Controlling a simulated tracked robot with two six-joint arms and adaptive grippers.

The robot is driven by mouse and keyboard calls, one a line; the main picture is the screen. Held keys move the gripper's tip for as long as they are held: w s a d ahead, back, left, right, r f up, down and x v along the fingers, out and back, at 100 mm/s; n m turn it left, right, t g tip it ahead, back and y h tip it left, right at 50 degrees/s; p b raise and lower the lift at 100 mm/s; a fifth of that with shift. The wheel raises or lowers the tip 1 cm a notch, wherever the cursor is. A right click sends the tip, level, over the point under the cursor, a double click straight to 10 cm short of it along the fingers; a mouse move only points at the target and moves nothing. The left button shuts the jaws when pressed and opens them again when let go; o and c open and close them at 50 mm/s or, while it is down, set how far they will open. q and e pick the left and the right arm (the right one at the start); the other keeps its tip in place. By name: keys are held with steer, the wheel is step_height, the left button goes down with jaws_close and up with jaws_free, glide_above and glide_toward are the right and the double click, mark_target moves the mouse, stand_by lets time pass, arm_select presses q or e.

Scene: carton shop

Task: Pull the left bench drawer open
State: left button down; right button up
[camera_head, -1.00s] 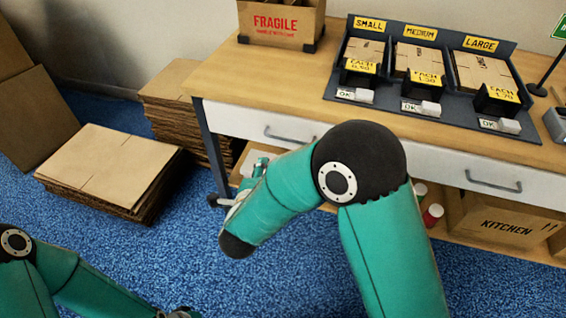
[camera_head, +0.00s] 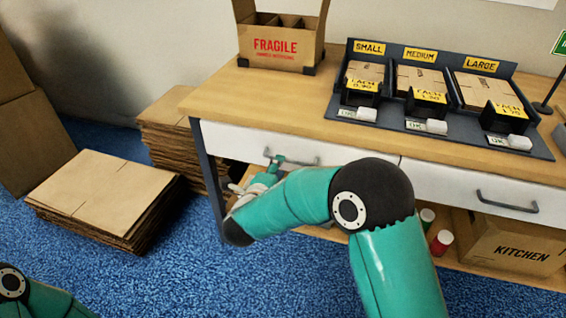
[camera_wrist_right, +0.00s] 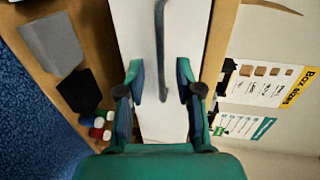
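The left bench drawer (camera_head: 228,139) has a white front that looks flush with the bench, and a grey bar handle (camera_head: 305,162). My right gripper (camera_head: 276,160) is at the left part of this handle. In the right wrist view the handle (camera_wrist_right: 161,40) runs between the two spread fingertips of my right gripper (camera_wrist_right: 159,72), with gaps on both sides. The drawer front (camera_wrist_right: 138,30) fills the middle of that view. My left arm shows only at the lower left of the head view; its gripper is out of frame.
The right drawer (camera_head: 440,182) looks shut. A FRAGILE carton (camera_head: 275,47) and a dark box-size rack (camera_head: 345,132) stand on the bench top. Below are a KITCHEN carton (camera_head: 515,250) and red-white containers (camera_head: 440,243). Flat cardboard stacks (camera_head: 100,190) lie left; blue floor is clear in front.

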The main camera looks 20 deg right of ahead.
steer(key=x, duration=0.5)
jaws_close()
steer(key=shift+s, duration=0.1)
